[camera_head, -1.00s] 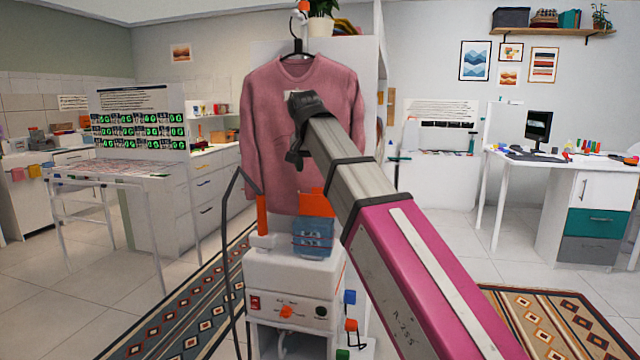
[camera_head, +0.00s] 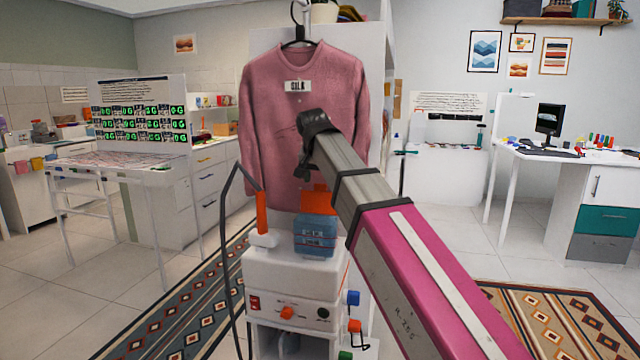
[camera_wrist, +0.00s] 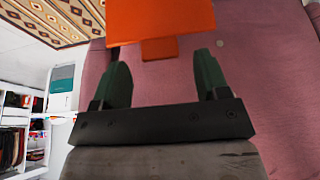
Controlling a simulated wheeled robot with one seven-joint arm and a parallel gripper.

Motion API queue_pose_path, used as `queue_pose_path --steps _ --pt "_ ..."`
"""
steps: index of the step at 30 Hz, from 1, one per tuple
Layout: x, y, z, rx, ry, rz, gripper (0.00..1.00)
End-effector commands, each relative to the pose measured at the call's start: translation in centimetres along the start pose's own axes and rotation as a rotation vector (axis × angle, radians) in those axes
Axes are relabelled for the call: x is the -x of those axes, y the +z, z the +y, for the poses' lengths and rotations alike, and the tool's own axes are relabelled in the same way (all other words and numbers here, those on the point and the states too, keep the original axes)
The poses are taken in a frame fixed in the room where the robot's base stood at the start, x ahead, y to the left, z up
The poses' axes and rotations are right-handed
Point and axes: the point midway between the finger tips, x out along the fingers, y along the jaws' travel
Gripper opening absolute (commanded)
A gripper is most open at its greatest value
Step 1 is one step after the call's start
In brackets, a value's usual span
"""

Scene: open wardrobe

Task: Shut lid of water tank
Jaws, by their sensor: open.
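The water tank (camera_head: 315,238) is a translucent blue container on top of a white appliance, in the middle of the head view. Its orange lid (camera_head: 319,200) stands raised above the tank, partly hidden by my arm. My gripper (camera_head: 306,168) is in front of the pink shirt, above the tank; its fingers are hard to make out there. In the wrist view my gripper (camera_wrist: 162,72) is open, with two green fingers apart. The orange lid (camera_wrist: 160,20) shows just beyond the fingertips, its small tab in line with the gap. I cannot tell whether they touch.
The pink shirt (camera_head: 285,105) hangs close behind the tank. An orange-handled steamer wand (camera_head: 262,215) with a dark hose stands left of the tank on the white appliance (camera_head: 290,275). Patterned rugs (camera_head: 560,320) lie on the floor at both sides.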

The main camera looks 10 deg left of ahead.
Motion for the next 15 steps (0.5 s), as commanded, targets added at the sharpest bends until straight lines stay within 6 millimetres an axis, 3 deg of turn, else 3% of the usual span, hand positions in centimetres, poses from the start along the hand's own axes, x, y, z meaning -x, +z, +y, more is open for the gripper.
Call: queue_pose_path --steps 6,15 --pt "-1.9 0.0 0.0 0.000 0.000 0.000 0.68" --pt "-2.4 0.0 0.0 0.000 0.000 0.001 0.68"
